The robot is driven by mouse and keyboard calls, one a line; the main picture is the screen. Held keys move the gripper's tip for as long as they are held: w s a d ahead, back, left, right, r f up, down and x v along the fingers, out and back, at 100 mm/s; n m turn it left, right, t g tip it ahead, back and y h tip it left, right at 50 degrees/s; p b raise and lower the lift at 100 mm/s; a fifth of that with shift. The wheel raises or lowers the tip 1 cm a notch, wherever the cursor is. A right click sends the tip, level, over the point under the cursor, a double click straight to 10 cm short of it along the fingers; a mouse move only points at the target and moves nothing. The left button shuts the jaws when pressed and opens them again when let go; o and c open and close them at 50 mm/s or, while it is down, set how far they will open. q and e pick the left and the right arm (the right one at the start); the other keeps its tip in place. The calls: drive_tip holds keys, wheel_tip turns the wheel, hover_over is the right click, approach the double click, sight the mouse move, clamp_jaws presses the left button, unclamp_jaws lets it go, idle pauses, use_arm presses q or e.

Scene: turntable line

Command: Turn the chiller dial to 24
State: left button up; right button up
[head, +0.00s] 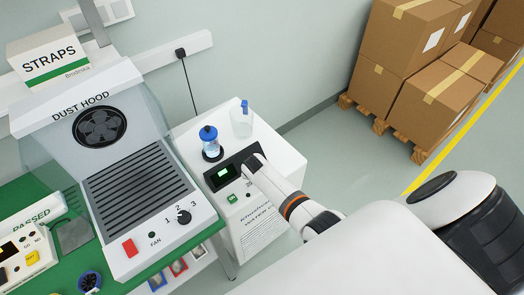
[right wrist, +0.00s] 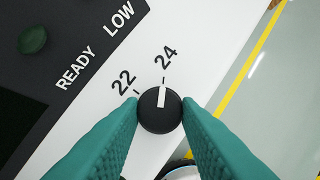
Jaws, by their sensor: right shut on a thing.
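The chiller (head: 270,152) is a white box right of the dust hood, with a dark panel and a lit green display (head: 222,174). Its black dial (right wrist: 160,122) shows in the right wrist view, beside the printed marks 22 and 24. The dial's white pointer points up at the tick under 24. My right gripper (right wrist: 160,108) is shut on the dial, one teal finger on each side. In the head view my right arm (head: 290,205) reaches over the chiller front and hides the dial. My left gripper is in neither view.
A blue-capped bottle (head: 210,148) and a clear container (head: 241,122) stand on the chiller top. The dust hood (head: 100,120) with its fan knob (head: 183,216) stands to the left. Cardboard boxes (head: 405,50) on pallets are at the back right. Floor between is clear.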

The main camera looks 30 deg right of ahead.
drive_tip(key=o, duration=1)
drive_tip(key=shift+c, duration=0.2)
drive_tip(key=shift+s+a+r, duration=0.1)
drive_tip(key=shift+a+r, duration=0.1)
drive_tip(key=shift+r, duration=0.45)
drive_tip(key=v, duration=1)
drive_tip(key=shift+s+r, duration=0.2)
drive_tip(key=shift+r, duration=0.05)
drive_tip(key=shift+a, duration=0.1)
